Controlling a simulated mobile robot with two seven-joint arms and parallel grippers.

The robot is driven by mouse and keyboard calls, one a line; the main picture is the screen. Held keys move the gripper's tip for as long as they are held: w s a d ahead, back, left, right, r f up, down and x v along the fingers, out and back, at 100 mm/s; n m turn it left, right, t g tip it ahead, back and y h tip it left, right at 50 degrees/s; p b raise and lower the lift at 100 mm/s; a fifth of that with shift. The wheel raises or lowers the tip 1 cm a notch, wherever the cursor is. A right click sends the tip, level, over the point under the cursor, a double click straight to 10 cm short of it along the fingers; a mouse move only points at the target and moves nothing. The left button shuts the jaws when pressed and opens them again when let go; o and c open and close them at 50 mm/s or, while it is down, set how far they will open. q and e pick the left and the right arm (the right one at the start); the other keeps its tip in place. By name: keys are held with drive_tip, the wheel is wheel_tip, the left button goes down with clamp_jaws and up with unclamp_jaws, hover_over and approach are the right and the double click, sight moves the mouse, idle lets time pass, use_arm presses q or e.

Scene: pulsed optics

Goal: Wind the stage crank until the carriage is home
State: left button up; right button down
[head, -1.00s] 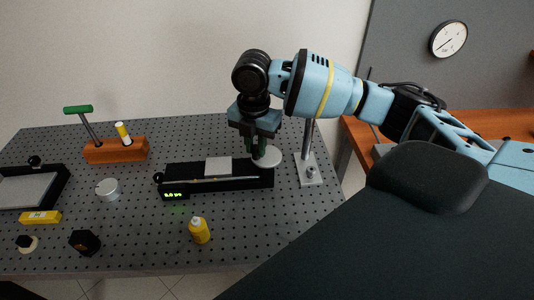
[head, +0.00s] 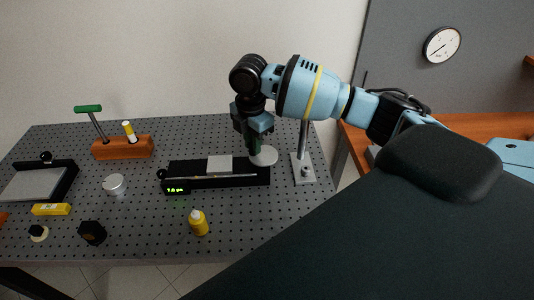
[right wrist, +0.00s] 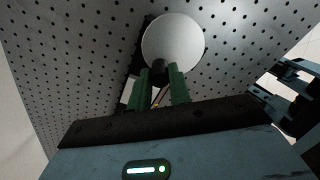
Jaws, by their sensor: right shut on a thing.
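The stage is a long black rail (head: 236,181) on the perforated table, with a light grey carriage (head: 219,163) about midway along it. A small green-lit display (head: 176,190) is at its left front; its digits are too small to read surely. The crank is a pale round disc (head: 264,156) at the stage's right end, and it also shows in the right wrist view (right wrist: 180,35). My right gripper (head: 254,149) comes down over the disc's left side. In the right wrist view its green fingers (right wrist: 160,78) are shut on the dark crank knob (right wrist: 158,66). My left gripper is not in view.
A metal post on a base (head: 303,172) stands close right of the crank. A yellow bottle (head: 198,223) stands in front of the stage. An orange block (head: 122,149) with tools, a grey puck (head: 114,183) and a black-rimmed tray (head: 38,184) are on the left.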

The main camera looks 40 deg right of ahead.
drive_tip(key=shift+w+d+m, duration=0.15)
drive_tip(key=shift+d+m, duration=0.05)
drive_tip(key=shift+m, duration=0.5)
drive_tip(key=shift+d+m, duration=0.1)
drive_tip(key=shift+m, duration=0.5)
drive_tip(key=m, duration=0.3)
drive_tip(key=d+m, duration=0.1)
drive_tip(key=shift+w, duration=0.3)
drive_tip(key=shift+m, duration=0.3)
drive_tip(key=m, duration=0.2)
drive_tip(key=d+m, duration=0.1)
drive_tip(key=m, duration=0.1)
drive_tip(key=shift+d+m, duration=0.15)
drive_tip(key=shift+m, duration=0.55)
